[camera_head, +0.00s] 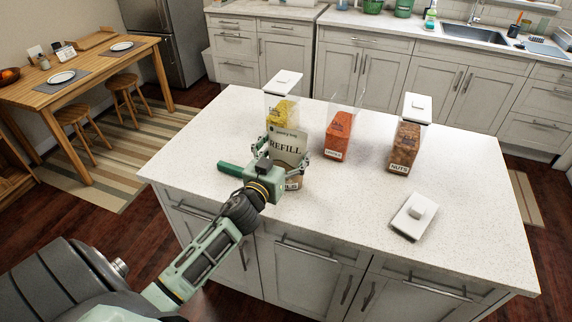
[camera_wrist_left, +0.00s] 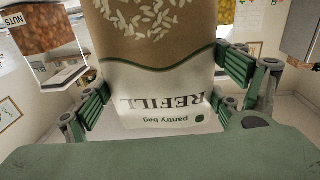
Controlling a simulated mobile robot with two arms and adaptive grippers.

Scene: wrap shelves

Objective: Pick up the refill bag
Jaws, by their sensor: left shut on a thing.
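The refill bag (camera_head: 287,145) is pale at the top, with "REFILL" and "pantry bag" printed on it. In the left wrist view the bag (camera_wrist_left: 165,85) also shows a brown lower part with white grains and appears upside down. My left gripper (camera_head: 283,152) is shut on the bag, with green ribbed fingers on both of its sides in the left wrist view (camera_wrist_left: 165,85). The gripper and wrist hide part of the bag's lower end in the head view, so I cannot tell whether it touches the countertop. My right gripper is not in view.
On the white island countertop (camera_head: 220,140) stand a lidded container of yellow food (camera_head: 281,106), an open container of red-orange food (camera_head: 339,132) and a lidded nuts container (camera_head: 406,145). A loose white lid (camera_head: 410,224) lies at the front right. The left side of the countertop is clear.

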